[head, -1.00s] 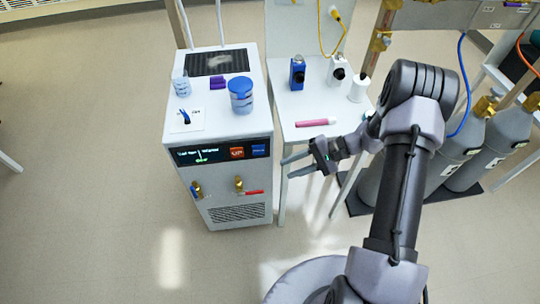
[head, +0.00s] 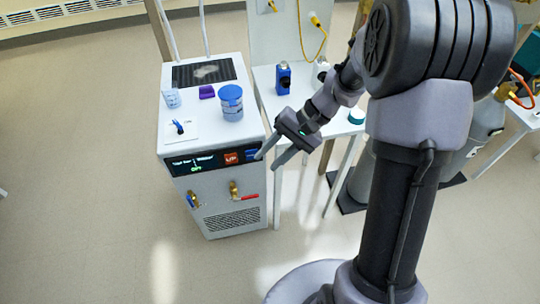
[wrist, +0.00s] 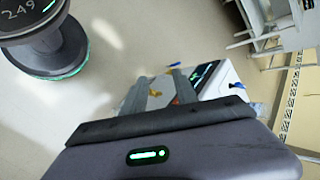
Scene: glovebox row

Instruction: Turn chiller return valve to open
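The chiller (head: 222,180) is a white cabinet with a dark display strip on its front. Two brass valves stick out below the strip. The left valve (head: 193,199) has a blue handle pointing roughly down. The right valve (head: 235,190) has a red handle (head: 246,197) lying level to the right. I see no readable label saying which is the return. My gripper (head: 268,161) is open and empty, in front of the chiller's upper right front corner in the head view, apart from both valves.
A blue-lidded jar (head: 231,104), a beaker (head: 172,98) and a purple item (head: 206,92) stand on the chiller top. A white table (head: 290,103) with a blue device (head: 283,78) adjoins on the right. The floor (head: 90,200) left of the chiller is clear.

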